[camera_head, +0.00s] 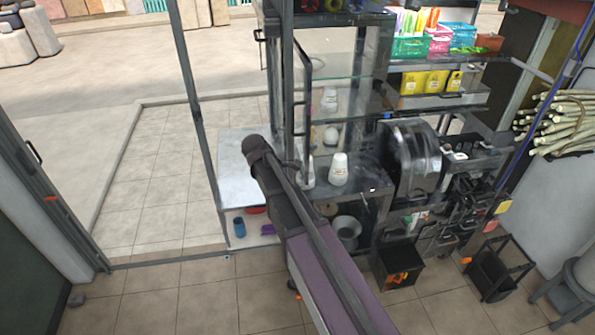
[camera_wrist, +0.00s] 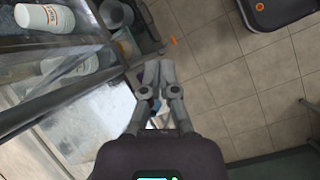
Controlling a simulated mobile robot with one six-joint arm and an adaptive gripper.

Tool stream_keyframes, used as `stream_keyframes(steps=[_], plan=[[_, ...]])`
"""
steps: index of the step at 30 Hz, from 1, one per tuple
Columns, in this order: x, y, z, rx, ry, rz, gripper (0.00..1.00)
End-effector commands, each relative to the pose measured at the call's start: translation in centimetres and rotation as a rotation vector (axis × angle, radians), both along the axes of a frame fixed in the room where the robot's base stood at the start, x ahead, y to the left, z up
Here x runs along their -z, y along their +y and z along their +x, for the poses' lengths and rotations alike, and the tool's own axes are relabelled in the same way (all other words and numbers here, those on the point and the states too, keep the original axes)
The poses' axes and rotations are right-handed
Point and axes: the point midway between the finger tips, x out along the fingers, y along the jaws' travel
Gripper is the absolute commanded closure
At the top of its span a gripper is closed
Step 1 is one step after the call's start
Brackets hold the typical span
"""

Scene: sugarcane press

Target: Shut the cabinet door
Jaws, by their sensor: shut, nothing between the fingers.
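The cabinet (camera_head: 350,195) stands in the middle of the head view, with glass shelves and white cups inside. Its dark-framed door (camera_head: 285,75) shows nearly edge-on at the left front and looks swung out. A dark bar handle (camera_head: 306,75) is on it. My arm reaches up to the door's lower part and hides some of it. In the wrist view my gripper (camera_wrist: 158,66) is shut and empty, its fingertips together. A grey frame bar (camera_wrist: 55,103) runs to the left of the fingers; I cannot tell whether they touch it.
White cups (camera_head: 338,168) stand inside the cabinet; one also shows in the wrist view (camera_wrist: 44,17). A black bin (camera_head: 400,268) and a black rack (camera_head: 497,268) stand on the floor at right. Tiled floor (camera_head: 180,295) is clear at front left.

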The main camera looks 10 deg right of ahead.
Motion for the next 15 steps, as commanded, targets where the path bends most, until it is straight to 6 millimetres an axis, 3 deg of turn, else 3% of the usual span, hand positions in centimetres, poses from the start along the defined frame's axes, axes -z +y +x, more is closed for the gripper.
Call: stream_keyframes(steps=[1, 6, 10, 15], plan=[[-0.9, 1.3, 2.2, -0.071, 0.035, -0.038, 1.0], [-2.8, 4.0, 5.9, -0.276, 0.16, -0.156, 1.0], [-3.8, 5.6, 7.6, -0.375, 0.229, -0.216, 1.0], [-4.4, 6.4, 8.3, -0.426, 0.269, -0.249, 1.0]])
